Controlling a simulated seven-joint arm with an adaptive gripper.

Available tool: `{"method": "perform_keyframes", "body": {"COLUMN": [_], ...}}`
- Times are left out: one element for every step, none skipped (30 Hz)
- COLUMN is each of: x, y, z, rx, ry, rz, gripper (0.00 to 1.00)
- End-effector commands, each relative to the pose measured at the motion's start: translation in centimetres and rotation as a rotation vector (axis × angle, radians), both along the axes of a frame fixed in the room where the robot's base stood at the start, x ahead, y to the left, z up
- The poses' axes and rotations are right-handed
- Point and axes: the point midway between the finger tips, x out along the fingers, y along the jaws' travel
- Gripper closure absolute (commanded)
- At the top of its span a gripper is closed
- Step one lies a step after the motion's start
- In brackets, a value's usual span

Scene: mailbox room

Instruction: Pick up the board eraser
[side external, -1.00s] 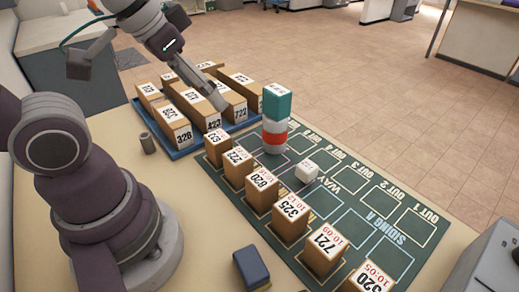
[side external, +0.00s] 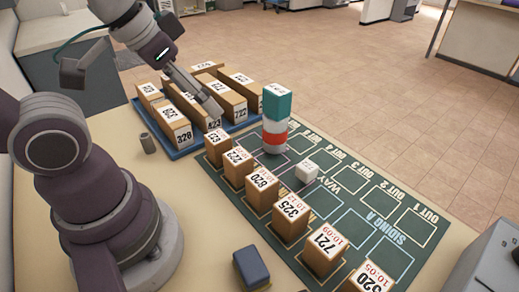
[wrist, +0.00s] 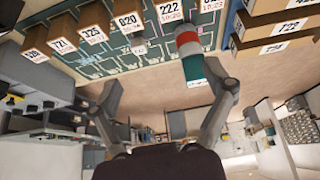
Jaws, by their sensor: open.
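The board eraser appears to be the dark blue block (side external: 251,267) with a pale underside. It lies on the bare beige table near the front edge in the side external view, and I cannot make it out in the wrist view. My gripper (side external: 215,110) is over the blue tray of boxes at the back, far from the eraser. In the wrist view my gripper (wrist: 169,92) is open with nothing between its fingers. The fingertips are partly hard to see in the side external view.
A row of numbered boxes (side external: 291,217) stands along the green board (side external: 380,235). A white, red and teal stack (side external: 274,130) and a small white cube (side external: 306,173) stand on it. The blue tray (side external: 182,153) holds several boxes. A grey cylinder (side external: 148,143) stands beside it.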

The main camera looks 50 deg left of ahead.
Motion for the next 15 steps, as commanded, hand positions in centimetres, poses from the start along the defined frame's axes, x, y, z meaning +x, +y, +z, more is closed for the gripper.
{"method": "perform_keyframes", "body": {"x": [0.00, 0.00, 0.00, 0.00, 0.00, 0.00, 0.00, 0.00, 0.00, 0.00, 0.00, 0.00, 0.01, 0.04, 0.15], "y": [0.00, 0.00, 0.00, 0.00, 0.00, 0.00, 0.00, 0.00, 0.00, 0.00, 0.00, 0.00, -0.02, -0.12, -0.46], "z": [0.00, 0.00, 0.00, 0.00, 0.00, 0.00, 0.00, 0.00, 0.00, 0.00, 0.00, 0.00, 0.00, -0.05, -0.19], "rx": [0.000, 0.000, 0.000, 0.000, 0.000, 0.000, 0.000, 0.000, 0.000, 0.000, 0.000, 0.000, -0.002, -0.008, -0.029], "ry": [0.000, 0.000, 0.000, 0.000, 0.000, 0.000, 0.000, 0.000, 0.000, 0.000, 0.000, 0.000, 0.001, 0.004, 0.018], "rz": [0.000, 0.000, 0.000, 0.000, 0.000, 0.000, 0.000, 0.000, 0.000, 0.000, 0.000, 0.000, 0.001, 0.008, 0.030], "gripper": [0.18, 0.18, 0.22, 0.26, 0.28, 0.28, 0.28, 0.28, 0.28, 0.28, 0.28, 0.28, 0.28, 0.28, 0.28]}}
